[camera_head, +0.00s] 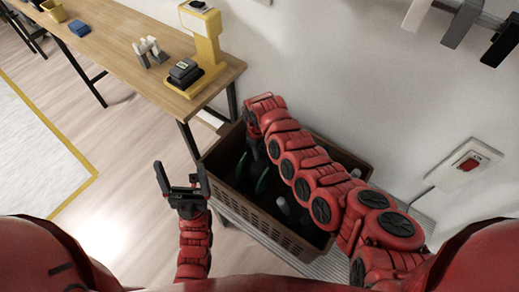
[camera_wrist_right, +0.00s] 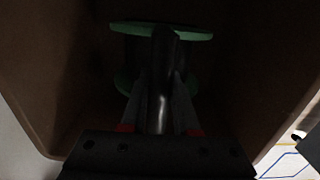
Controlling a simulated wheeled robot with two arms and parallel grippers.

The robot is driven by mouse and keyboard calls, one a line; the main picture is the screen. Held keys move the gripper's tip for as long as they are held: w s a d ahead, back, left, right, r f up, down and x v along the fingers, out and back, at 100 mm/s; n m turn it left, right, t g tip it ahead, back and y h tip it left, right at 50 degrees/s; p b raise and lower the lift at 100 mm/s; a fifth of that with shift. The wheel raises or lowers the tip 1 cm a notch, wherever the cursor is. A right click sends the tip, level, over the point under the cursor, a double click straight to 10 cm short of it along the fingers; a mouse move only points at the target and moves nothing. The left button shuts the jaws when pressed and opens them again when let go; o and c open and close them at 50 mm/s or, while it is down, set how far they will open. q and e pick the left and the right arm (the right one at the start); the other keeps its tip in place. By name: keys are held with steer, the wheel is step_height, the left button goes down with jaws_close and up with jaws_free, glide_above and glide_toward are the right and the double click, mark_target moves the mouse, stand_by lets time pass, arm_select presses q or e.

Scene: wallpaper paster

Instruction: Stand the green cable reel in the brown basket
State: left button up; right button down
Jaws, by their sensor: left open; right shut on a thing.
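The brown basket (camera_head: 270,222) stands on the floor against the wall, below the table's end. The green cable reel (camera_head: 264,180) is inside its left part, partly hidden by my right arm; its green rims show as thin edges. In the right wrist view the reel (camera_wrist_right: 160,29) shows two green flanges and a dark middle, between the basket's brown walls (camera_wrist_right: 45,90). My right gripper (camera_wrist_right: 160,100) reaches down into the basket and is shut on the reel, in dim light. My left gripper (camera_head: 181,182) is open and empty, left of the basket.
Grey bottle-like things (camera_head: 283,206) stand in the basket right of the reel. A wooden table (camera_head: 130,50) with a yellow stand (camera_head: 207,45) is at the upper left. A wall box with a red switch (camera_head: 467,165) is at right.

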steer(key=c, duration=0.7)
jaws_free()
steer(key=shift+o, duration=0.2)
steer(key=r, duration=0.6)
steer(key=r+b, duration=0.1)
steer(key=r, duration=0.5)
steer(key=shift+w+a, duration=0.15)
steer(key=shift+a, duration=0.05)
